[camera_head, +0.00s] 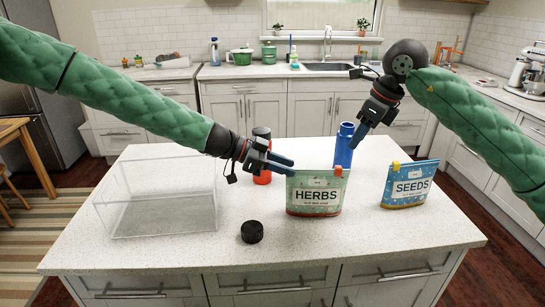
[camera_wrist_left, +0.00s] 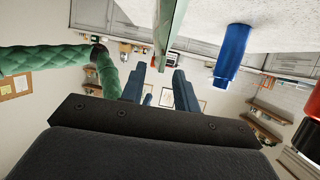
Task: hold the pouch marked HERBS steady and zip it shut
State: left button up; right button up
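The HERBS pouch (camera_head: 315,197) stands upright on the white island, green with a white label. An orange slider (camera_head: 338,171) sits at the right end of its top edge. My left gripper (camera_head: 292,166) is at the pouch's top left corner. In the left wrist view my left gripper (camera_wrist_left: 158,72) has its fingers apart, and the pouch (camera_wrist_left: 172,25) shows edge-on at the mouth of the gap; no grip is visible. My right gripper (camera_head: 357,138) hangs, pointing down, above and right of the pouch, by the blue bottle. Its finger gap cannot be made out.
A blue bottle (camera_head: 343,148) stands behind the HERBS pouch. A red bottle (camera_head: 262,178) is behind my left gripper. A black cap (camera_head: 252,232) lies in front; a clear box (camera_head: 160,215) is left. The front right is clear.

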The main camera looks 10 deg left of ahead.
pick_arm(q)
jog(key=shift+x, duration=1.9)
grip_shut()
pick_arm(e)
jog(key=shift+o, duration=0.4)
jog(key=shift+r, duration=0.15)
